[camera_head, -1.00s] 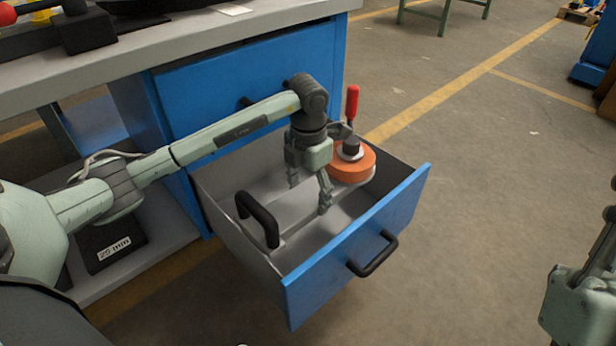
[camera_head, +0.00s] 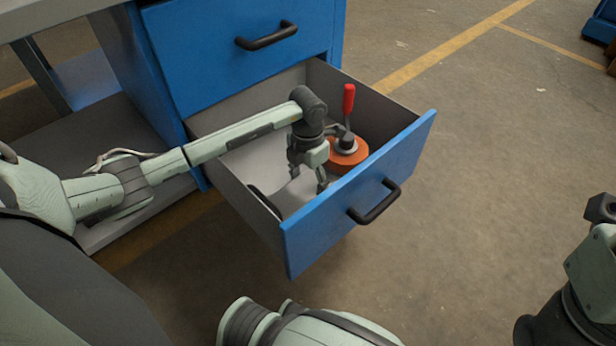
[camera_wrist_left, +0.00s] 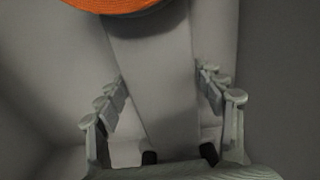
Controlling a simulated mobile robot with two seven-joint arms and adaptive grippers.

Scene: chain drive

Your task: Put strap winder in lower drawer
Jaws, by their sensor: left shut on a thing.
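The strap winder has an orange disc (camera_head: 347,155), an upright red grip and a grey flat frame with a black handle (camera_head: 264,201). It is inside the open lower drawer (camera_head: 365,215), tilted or flat I cannot tell. My left gripper (camera_head: 307,182) reaches down into the drawer, shut on the grey frame between the disc and the black handle. In the left wrist view the fingers (camera_wrist_left: 165,125) flank the grey frame, with the orange disc's edge (camera_wrist_left: 125,5) at the top. The frame's underside is hidden.
The closed blue upper drawer (camera_head: 240,50) with its black handle is just above and behind the open one. The drawer's front wall and side walls stand close around my left gripper. The floor (camera_head: 480,150) to the right is clear.

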